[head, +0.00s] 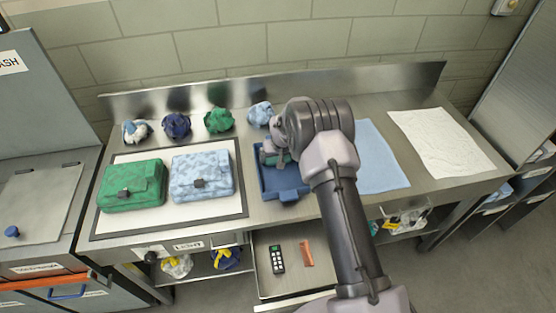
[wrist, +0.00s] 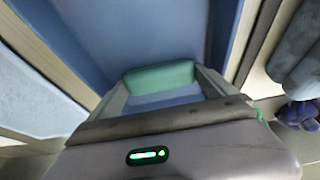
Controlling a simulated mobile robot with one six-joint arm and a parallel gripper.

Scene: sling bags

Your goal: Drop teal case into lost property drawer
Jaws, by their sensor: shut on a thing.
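My gripper (head: 275,158) is over the blue tray (head: 281,182) on the steel counter. In the wrist view the teal case (wrist: 160,76) is between the two fingers (wrist: 160,84), and my gripper is shut on it. The tray's blue floor (wrist: 140,30) shows behind the case; I cannot tell whether the case touches it. In the head view my arm hides most of the case. An open drawer (head: 262,285) below the counter holds a dark phone or remote (head: 277,258) and an orange item (head: 307,252). A label (head: 188,246) at its left is too small to read.
A green bag (head: 133,186) and a light blue bag (head: 202,175) lie on a dark-edged white mat (head: 165,220) at left. Several crumpled bundles (head: 219,120) line the back. A blue cloth (head: 375,150) and white sheet (head: 440,140) lie at right.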

